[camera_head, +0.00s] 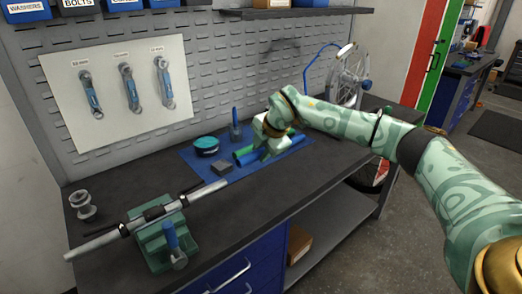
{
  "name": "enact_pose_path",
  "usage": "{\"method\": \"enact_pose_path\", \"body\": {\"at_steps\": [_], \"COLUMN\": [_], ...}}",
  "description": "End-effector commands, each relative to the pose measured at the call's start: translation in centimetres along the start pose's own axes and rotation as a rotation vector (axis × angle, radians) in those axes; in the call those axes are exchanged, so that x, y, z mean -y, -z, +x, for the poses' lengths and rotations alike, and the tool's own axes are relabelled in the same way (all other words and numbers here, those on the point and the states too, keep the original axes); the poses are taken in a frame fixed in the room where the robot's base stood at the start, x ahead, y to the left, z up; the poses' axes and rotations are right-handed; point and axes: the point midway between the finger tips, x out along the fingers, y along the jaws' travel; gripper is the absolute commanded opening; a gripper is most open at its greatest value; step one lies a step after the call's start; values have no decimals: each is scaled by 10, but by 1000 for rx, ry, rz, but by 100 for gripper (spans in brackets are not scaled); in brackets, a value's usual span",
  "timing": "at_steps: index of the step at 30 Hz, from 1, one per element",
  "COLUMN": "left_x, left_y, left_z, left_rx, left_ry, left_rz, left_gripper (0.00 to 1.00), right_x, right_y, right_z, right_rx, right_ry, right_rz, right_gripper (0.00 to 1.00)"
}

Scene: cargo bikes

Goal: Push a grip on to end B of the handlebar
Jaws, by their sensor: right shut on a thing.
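The handlebar (208,194) is a long grey bar lying across a green stand (150,252) at the front left of the bench. Its ends point to the lower left and the upper right; I cannot read which end is B. My right gripper (266,150) reaches in from the right, over the blue mat, and is shut on a grip. Blue (244,159) and green grip-like cylinders lie at its fingers, partly hidden by the hand, so I cannot tell exactly which one is held. My left gripper is not in view.
A teal round tin (206,145), a grey block (222,167) and an upright blue-handled tool (235,128) are on the blue mat (197,161). A metal spool (83,206) is at left. A wheel (348,78) stands behind.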

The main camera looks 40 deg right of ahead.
Motion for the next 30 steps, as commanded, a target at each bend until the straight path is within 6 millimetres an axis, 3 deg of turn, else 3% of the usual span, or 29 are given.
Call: {"method": "enact_pose_path", "body": {"at_steps": [16,21,30], "left_x": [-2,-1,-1], "left_y": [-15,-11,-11], "left_z": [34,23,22], "left_rx": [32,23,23], "left_ry": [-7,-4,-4], "left_rz": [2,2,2], "left_gripper": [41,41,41], "right_x": [22,19,20], "right_y": [5,16,20], "right_z": [41,34,36], "right_rx": [-2,-2,-1], "right_ry": [3,0,1], "right_rz": [-3,-3,-2], "right_gripper": [0,0,0]}}
